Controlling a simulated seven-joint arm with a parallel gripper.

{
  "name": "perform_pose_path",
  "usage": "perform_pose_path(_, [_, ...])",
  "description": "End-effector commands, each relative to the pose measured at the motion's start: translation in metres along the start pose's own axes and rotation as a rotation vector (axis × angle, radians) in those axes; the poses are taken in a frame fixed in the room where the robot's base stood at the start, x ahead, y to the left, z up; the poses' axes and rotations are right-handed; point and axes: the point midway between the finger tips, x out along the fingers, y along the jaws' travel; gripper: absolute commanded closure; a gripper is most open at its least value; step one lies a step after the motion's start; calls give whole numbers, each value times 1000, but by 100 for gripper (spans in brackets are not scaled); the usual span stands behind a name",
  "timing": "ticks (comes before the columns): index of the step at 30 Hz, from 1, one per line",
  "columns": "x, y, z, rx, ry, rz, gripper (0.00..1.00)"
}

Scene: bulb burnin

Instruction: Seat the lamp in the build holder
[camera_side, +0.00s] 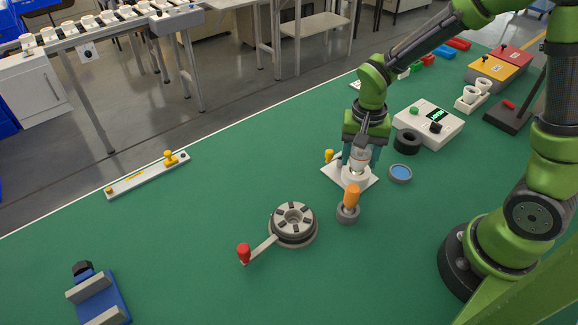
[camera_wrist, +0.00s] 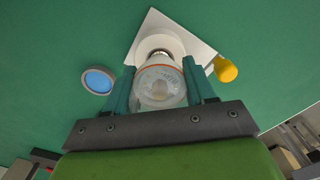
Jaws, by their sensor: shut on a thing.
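My gripper (camera_wrist: 162,88) is shut on the lamp, a clear, rounded bulb (camera_wrist: 160,88) with an orange band, one finger on each side. In the side view the lamp (camera_side: 359,155) shows pale between the fingers of my gripper (camera_side: 360,158). The lamp is directly over a white square plate with a round raised socket and a yellow knob, which looks like the build holder (camera_side: 336,175); it also shows in the wrist view (camera_wrist: 190,41). The lamp's narrow end points into the socket ring. I cannot tell how deep it sits; the contact is hidden.
A grey rotary fixture (camera_side: 293,225) with a red-knobbed crank is front left.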

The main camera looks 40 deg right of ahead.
Motion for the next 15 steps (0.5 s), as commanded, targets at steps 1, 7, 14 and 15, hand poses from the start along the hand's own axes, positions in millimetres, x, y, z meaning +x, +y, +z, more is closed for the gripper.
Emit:
perform_pose_path(1, [1, 0, 0, 0, 0, 0, 74])
perform_pose_path(7, [3, 0, 0, 1, -1, 1, 74])
perform_pose_path(14, [6, 0, 0, 1, 0, 0, 74])
perform_pose_path(15, [6, 0, 0, 1, 0, 0, 74])
